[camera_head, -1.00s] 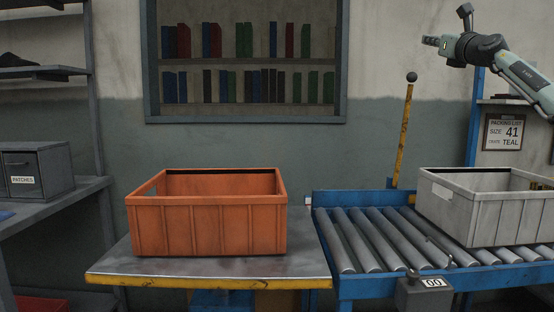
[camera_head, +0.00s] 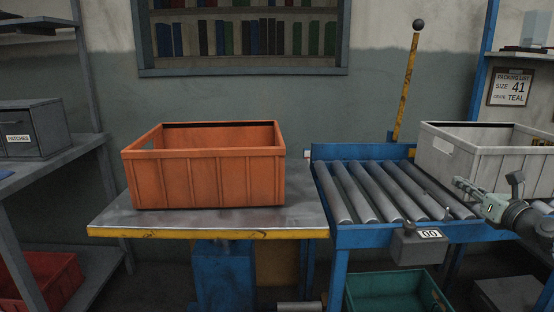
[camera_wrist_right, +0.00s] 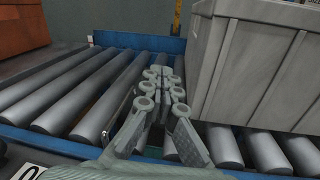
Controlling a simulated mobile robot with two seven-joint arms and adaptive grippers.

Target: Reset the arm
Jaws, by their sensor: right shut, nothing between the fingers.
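My right gripper (camera_head: 462,186) is shut and empty in front of the grey crate, at the right of the head view. In the right wrist view its fingers (camera_wrist_right: 160,80) are together, with the rollers behind them. My right arm comes in from the right edge. My left gripper is not in view.
A grey crate (camera_head: 472,157) stands on the blue roller conveyor (camera_head: 342,237). An orange crate (camera_head: 205,180) sits on the metal table (camera_head: 110,218). A counter box (camera_head: 418,247) reading 00 hangs at the conveyor's front. A yellow lever (camera_head: 406,90) stands behind. A teal crate (camera_head: 390,292) is below.

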